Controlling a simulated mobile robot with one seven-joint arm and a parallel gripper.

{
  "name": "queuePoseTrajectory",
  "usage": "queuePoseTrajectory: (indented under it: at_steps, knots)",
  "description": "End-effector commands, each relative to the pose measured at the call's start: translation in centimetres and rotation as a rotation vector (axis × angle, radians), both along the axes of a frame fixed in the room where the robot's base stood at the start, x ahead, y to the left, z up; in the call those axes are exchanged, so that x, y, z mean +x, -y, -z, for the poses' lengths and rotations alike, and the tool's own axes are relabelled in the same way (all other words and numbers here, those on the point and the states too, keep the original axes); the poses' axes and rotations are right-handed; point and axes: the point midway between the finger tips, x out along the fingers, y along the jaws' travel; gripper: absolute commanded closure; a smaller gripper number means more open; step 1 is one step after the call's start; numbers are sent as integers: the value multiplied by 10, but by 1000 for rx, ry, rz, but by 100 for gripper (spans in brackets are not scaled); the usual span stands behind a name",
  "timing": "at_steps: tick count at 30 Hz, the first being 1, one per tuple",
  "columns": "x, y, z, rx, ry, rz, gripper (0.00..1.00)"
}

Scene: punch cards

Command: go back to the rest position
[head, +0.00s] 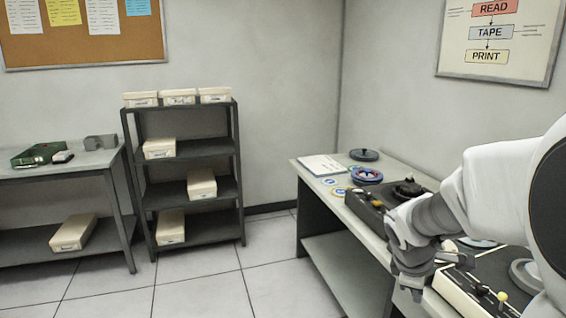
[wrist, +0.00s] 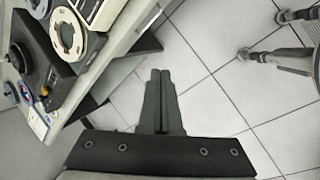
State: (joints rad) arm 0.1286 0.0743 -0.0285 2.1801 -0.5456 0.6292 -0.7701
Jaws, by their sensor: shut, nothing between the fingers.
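My gripper (wrist: 160,75) is shut with nothing between its fingers. In the wrist view it points down over bare floor tiles, just beside the edge of the right-hand table. In the head view my gripper (head: 416,290) hangs at the front edge of that table (head: 312,188), and my white arm covers the table's right part. The fingertips are small and partly cut off by the distance in the head view.
On the table stand dark tape machines (head: 374,206), blue-rimmed reels (head: 367,175) and a paper sheet (head: 322,165). A shelf (head: 190,150) with several card boxes stands by the back wall, beside a bench (head: 85,163). Floor between is free. Chair or stool legs (wrist: 283,54) show in the wrist view.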

Motion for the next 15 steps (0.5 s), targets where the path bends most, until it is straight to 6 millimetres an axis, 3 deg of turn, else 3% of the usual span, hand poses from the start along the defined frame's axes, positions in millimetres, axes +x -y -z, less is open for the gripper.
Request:
queuePoseTrajectory:
  at_steps: [1,6,15]
  knots:
    - [-11,-9,-22,32,44,59,100]
    - [-47,-38,-68,164,166,268,100]
    - [-116,-91,-125,443,325,604,100]
